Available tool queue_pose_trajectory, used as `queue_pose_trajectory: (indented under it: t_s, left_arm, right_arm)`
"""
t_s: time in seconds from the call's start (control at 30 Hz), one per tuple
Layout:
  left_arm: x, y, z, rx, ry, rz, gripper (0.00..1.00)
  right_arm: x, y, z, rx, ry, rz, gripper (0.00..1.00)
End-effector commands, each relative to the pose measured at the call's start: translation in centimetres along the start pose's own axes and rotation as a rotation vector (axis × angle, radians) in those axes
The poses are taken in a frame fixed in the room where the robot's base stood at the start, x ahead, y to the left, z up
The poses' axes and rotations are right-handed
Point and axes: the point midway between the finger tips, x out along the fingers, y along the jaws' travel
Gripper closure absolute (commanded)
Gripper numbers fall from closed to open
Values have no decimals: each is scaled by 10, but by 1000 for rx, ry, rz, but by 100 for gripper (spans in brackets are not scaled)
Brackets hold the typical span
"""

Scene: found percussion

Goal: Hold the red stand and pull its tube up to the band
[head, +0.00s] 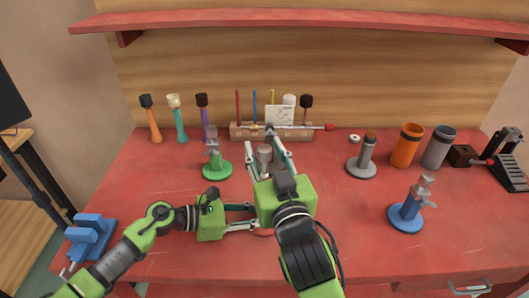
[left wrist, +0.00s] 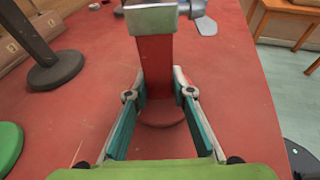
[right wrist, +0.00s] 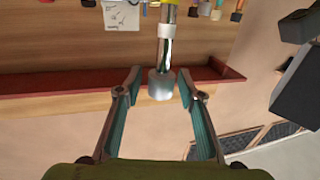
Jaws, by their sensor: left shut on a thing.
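The red stand (left wrist: 155,68) rises between the fingers of my left gripper (left wrist: 159,88), which is shut on its post. Its round base (left wrist: 160,112) rests on the red table and its grey top (left wrist: 152,19) shows above. In the head view only a sliver of the base shows under my arms. My right gripper (right wrist: 160,80) is open, its fingers apart on either side of a grey metal knob (right wrist: 161,86). The knob ends a shiny tube (right wrist: 164,54) with a pale collar; a bit of yellow (right wrist: 168,2) shows at the top edge.
A green stand (head: 216,166) stands left of my right gripper, a grey stand (head: 364,160) and a blue stand (head: 408,212) to its right. A wooden rack (head: 240,131) with tools is behind. A blue vise (head: 90,238) sits front left.

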Motion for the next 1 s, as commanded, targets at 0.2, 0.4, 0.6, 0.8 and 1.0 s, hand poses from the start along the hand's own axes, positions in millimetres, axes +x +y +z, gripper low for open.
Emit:
queue_pose_trajectory:
  t_s: [0.2, 0.4, 0.6, 0.8, 1.0]
  left_arm:
    - [0, 0, -2, -1, 3, 0, 90]
    - [0, 0, -2, 0, 3, -1, 90]
    - [0, 0, -2, 0, 3, 0, 90]
    - [0, 0, -2, -1, 3, -1, 90]
    - [0, -1, -2, 0, 3, -1, 90]
  right_arm:
    - [0, 0, 1, 2, -2, -1, 62]
    - [-6, 0, 2, 3, -3, -1, 62]
    - [-36, -1, 2, 4, -4, -2, 62]
    - [-64, 0, 2, 3, -3, -1, 62]
    - [-75, 0, 1, 1, -1, -1, 62]
